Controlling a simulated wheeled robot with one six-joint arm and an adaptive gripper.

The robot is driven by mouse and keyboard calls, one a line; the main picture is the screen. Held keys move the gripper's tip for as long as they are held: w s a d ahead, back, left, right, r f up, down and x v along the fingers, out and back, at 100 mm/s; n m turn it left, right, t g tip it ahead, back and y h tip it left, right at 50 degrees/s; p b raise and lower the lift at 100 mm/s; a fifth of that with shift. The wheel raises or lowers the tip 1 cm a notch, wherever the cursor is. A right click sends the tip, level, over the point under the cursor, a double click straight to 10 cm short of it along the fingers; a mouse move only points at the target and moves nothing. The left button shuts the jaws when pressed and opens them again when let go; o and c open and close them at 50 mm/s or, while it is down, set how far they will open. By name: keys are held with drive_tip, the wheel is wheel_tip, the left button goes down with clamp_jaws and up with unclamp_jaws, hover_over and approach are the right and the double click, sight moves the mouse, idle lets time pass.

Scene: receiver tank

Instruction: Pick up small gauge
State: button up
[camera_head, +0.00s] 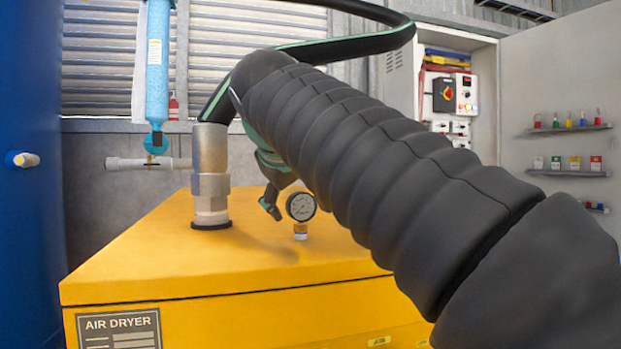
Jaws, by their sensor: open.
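The small gauge (301,207) has a round white dial with a dark rim. It stands upright on a short brass fitting on top of the yellow air dryer (170,255). My gripper (270,207) is just left of the gauge at about dial height, and a visible dark finger points down. My gripper is open and holds nothing that I can see. A gap shows between the finger and the dial.
A thick metal pipe (210,175) rises from the dryer top left of my gripper, with a thin side pipe (145,163). A blue filter (157,70) hangs behind. A blue tank (30,230) stands at far left. An open control cabinet (450,95) is at back right. The dryer's front-left top is clear.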

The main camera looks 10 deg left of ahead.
sight(299, 200)
drive_tip(key=shift+x, duration=2.2)
drive_tip(key=shift+s, duration=0.1)
drive_tip(key=c, duration=1.3)
